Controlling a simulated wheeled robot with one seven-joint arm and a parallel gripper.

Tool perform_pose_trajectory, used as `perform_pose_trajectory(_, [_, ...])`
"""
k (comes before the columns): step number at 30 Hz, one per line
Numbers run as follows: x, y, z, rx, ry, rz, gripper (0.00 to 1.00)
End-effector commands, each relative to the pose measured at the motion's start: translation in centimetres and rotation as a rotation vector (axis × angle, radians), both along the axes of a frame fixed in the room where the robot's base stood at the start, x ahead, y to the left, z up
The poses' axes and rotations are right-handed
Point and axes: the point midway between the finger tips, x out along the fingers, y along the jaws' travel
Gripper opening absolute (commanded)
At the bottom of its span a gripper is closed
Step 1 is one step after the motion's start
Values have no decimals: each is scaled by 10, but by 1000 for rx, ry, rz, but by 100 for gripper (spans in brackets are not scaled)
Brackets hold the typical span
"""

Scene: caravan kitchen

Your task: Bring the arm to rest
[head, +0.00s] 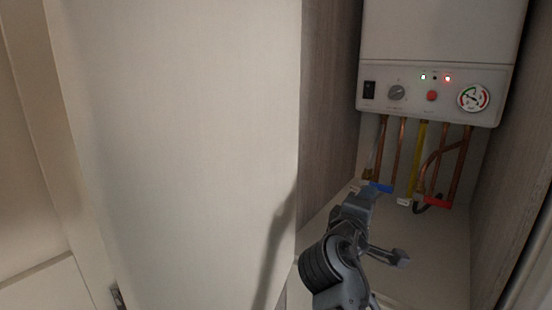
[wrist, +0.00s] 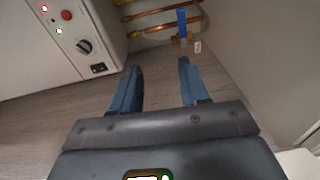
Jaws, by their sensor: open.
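My gripper (head: 378,222) is in the lower right of the head view, in front of the open cupboard that holds the boiler. In the wrist view my gripper (wrist: 158,82) shows two blue-grey fingers spread apart with nothing between them. The white boiler (head: 440,60) hangs on the cupboard's back wall, above my gripper. Its panel has a black switch, a grey knob, a red button and a round gauge. The boiler also shows at upper left in the wrist view (wrist: 60,45).
Copper pipes and a yellow pipe (head: 417,160) run down below the boiler. A blue valve handle (head: 381,187) and a red valve handle (head: 438,202) sit on them, close behind my gripper. A wood-grain side wall (head: 328,110) and a pale panel (head: 190,130) stand to the left.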

Motion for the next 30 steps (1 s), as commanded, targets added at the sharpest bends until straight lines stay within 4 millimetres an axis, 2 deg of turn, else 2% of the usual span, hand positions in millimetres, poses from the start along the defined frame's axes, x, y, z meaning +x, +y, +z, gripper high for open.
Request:
perform_pose_trajectory(8, [-28, -6, -55, 70, 24, 77, 45])
perform_pose_trajectory(11, [-46, -8, -82, 112, 33, 115, 45])
perform_pose_trajectory(14, [-72, -11, -113, 174, 46, 162, 45])
perform_pose_trajectory(18, [-119, -14, -157, 287, 59, 231, 45])
perform_pose_trajectory(21, [-156, -15, -183, 377, 65, 272, 45])
perform_pose_trajectory(27, [-235, -17, -216, 573, 63, 332, 45])
perform_pose_trajectory(30, [-276, -17, -224, 676, 55, 350, 45])
